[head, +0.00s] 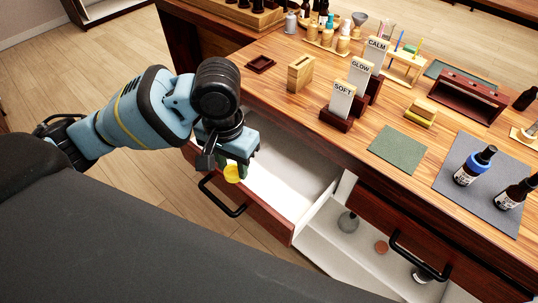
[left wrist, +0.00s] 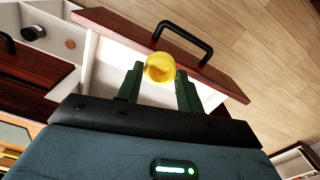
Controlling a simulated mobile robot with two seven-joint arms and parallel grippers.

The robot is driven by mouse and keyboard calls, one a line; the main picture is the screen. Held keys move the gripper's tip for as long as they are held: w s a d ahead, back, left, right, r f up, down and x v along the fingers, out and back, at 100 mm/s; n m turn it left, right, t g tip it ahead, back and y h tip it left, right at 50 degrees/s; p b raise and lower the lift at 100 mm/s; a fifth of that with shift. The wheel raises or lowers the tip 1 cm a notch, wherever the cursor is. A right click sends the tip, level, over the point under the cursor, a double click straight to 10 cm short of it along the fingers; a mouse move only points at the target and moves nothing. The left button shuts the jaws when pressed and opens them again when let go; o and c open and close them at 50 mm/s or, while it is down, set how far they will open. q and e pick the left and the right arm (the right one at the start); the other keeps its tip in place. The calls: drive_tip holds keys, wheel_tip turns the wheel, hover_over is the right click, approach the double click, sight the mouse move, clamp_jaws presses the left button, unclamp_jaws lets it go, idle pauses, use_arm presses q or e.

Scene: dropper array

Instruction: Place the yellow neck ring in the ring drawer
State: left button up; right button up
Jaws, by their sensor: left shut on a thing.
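My left gripper (head: 234,165) is shut on the yellow neck ring (head: 232,174) and holds it at the left part of an open drawer, near its front panel. The ring also shows between the two green fingers in the left wrist view (left wrist: 160,68). The drawer (head: 300,168) is pulled out, has a white inside and a dark handle (head: 222,197), and its visible floor looks empty. In the left wrist view the drawer front (left wrist: 160,45) lies just beyond the ring. I cannot tell how high the ring is above the drawer. My right gripper is not in view.
A second open drawer (head: 335,238) to the right holds a grey round thing (head: 348,222), a brown disc (head: 381,247) and a dark bottle. The wooden tabletop holds label cards (head: 341,98), a green mat (head: 398,149) and bottles on a grey mat (head: 450,190).

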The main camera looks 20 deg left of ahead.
use_arm(q)
drive_tip(key=w+d+f+m, duration=0.3)
drive_tip(key=w+f+m, duration=0.1)
drive_tip(key=m, duration=0.7)
drive_tip(key=w+d+f+m+p, duration=0.1)
drive_tip(key=w+d+f+m, duration=0.3)
drive_tip(key=m, duration=0.7)
drive_tip(key=shift+d+f, duration=0.15)
drive_tip(key=shift+f, duration=0.05)
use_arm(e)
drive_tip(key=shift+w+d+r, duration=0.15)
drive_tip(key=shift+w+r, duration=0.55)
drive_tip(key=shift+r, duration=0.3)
